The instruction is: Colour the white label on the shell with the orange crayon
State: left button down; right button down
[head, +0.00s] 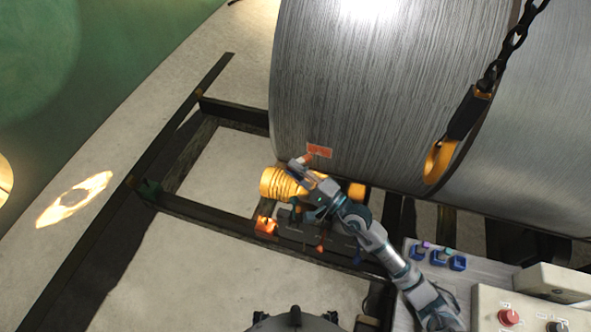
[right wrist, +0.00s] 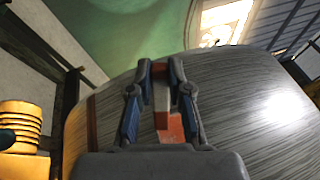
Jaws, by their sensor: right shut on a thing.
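The shell (head: 390,100) is a large brushed-grey metal cylinder that fills the upper right of the head view. It also shows in the right wrist view (right wrist: 240,120). The label (head: 320,151) is a small patch low on the shell's left part, and it looks mostly orange-red. My right gripper (head: 301,166) is at the label's lower left, shut on the orange crayon (head: 307,157). The crayon's end is close to the label; I cannot tell whether it touches. In the right wrist view the fingers (right wrist: 160,82) partly hide crayon and label. My left gripper is not in view.
A yellow ribbed part (head: 275,183) lies beside my right gripper. A chain with a yellow hook (head: 437,160) hangs in front of the shell at right. A dark frame (head: 190,210) surrounds pale floor. A control box (head: 520,310) and several blue holders (head: 440,257) stand lower right.

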jog(key=shift+w+d+b, duration=0.25)
jog(key=shift+w+b, duration=0.25)
jog(key=shift+w, duration=0.15)
jog(key=shift+s+a, duration=0.1)
jog(key=shift+s, duration=0.25)
dwell(1.2)
jog(key=shift+s, duration=0.1)
